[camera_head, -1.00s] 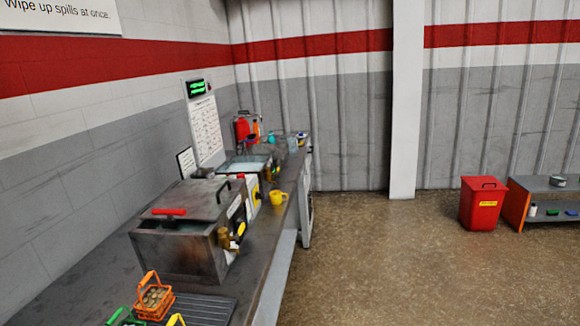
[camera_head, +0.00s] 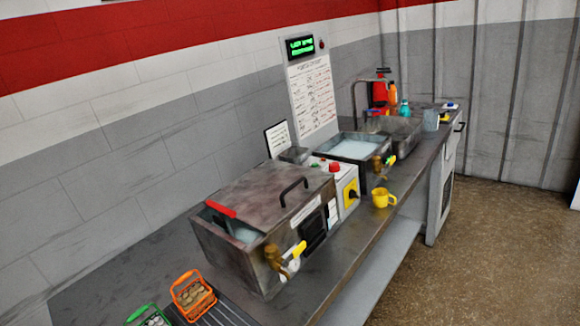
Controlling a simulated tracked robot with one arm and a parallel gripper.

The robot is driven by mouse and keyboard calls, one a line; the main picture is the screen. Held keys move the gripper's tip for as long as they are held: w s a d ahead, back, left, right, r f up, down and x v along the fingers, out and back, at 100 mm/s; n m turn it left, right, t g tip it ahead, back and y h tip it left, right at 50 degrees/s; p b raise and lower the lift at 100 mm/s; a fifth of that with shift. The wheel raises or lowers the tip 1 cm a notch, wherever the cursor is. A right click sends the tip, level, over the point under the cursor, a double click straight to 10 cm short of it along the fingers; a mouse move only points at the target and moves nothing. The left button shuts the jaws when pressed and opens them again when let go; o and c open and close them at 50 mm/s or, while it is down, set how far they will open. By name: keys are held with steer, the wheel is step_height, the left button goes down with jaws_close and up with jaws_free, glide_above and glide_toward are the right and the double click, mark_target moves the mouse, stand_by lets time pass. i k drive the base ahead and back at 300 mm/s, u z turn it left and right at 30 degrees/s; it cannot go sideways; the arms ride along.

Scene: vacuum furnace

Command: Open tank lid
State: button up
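A grey metal tank (camera_head: 222,248) stands on the bench in the middle of the view. Its flat, stained lid (camera_head: 262,188) covers most of the top and carries a black bar handle (camera_head: 293,189) on the right side. A gap at the tank's left end shows pale liquid (camera_head: 246,235) inside. A red grip (camera_head: 221,209) lies at the left edge of the lid. A brass tap with a yellow lever (camera_head: 294,251) is on the tank's front. My gripper is not in view, and nothing of it touches the lid.
A control box (camera_head: 340,182), a yellow mug (camera_head: 384,198) and an open tank of pale liquid (camera_head: 360,148) stand farther along the bench (camera_head: 330,262). An orange basket (camera_head: 193,296) and a green basket (camera_head: 152,316) are at the near left. The floor (camera_head: 440,265) at right is clear.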

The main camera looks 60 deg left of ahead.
mark_target(262, 198)
steer(key=u, duration=0.4)
steer(key=i, duration=0.95)
steer(key=u, duration=0.5)
steer(key=k, duration=0.8)
steer(key=u, duration=0.2)
steer(key=i, duration=0.85)
steer(key=z, duration=0.1)
